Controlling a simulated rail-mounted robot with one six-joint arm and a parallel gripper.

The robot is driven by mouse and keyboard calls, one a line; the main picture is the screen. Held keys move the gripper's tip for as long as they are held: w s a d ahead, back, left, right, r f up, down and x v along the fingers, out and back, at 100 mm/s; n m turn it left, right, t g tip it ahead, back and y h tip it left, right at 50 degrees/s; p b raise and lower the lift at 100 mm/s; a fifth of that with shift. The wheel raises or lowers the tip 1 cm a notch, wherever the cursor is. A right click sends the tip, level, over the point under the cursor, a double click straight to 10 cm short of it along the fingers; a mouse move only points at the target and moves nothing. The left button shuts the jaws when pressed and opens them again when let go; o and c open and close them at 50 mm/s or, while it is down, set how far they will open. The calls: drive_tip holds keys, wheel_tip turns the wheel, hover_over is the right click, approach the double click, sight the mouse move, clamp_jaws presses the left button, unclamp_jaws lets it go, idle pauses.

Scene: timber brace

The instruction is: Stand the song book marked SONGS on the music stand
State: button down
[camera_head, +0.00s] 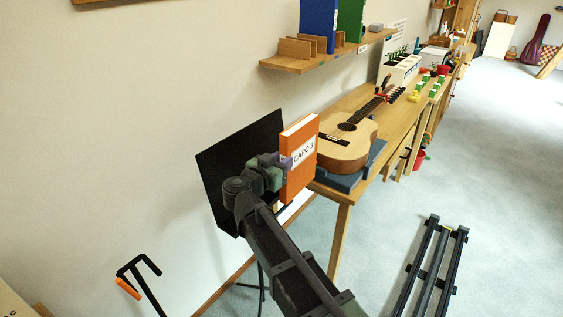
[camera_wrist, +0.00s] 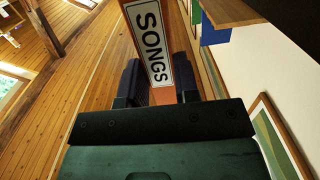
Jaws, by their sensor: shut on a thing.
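My gripper (camera_head: 283,164) is shut on the orange song book (camera_head: 299,180), which is upright. In the head view its cover carries a white label reading CAPO 3. In the wrist view the book (camera_wrist: 144,22) shows a white SONGS label between the two dark fingers. The music stand (camera_head: 220,172) has a tilted black panel, left of and behind my gripper and the book. My gripper hides part of the panel and its lower edge. I cannot tell whether the book touches the stand.
A guitar (camera_head: 347,142) lies on a dark blue support on the wooden bench (camera_head: 343,215), just right of the book. A wall shelf (camera_head: 300,62) with blue and green binders is above. A black stand with an orange part (camera_head: 128,288) is at lower left. Black rails (camera_head: 432,270) lie on the floor.

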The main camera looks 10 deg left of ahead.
drive_tip(key=shift+f, duration=0.2)
drive_tip(key=shift+w+a, duration=0.1)
drive_tip(key=w+a+f+b, duration=0.3)
drive_tip(key=a+f+b, duration=0.1)
drive_tip(key=a, duration=0.4)
drive_tip(key=shift+w+f, duration=0.3)
drive_tip(key=shift+w, duration=0.05)
drive_tip(key=c, duration=0.8)
unclamp_jaws()
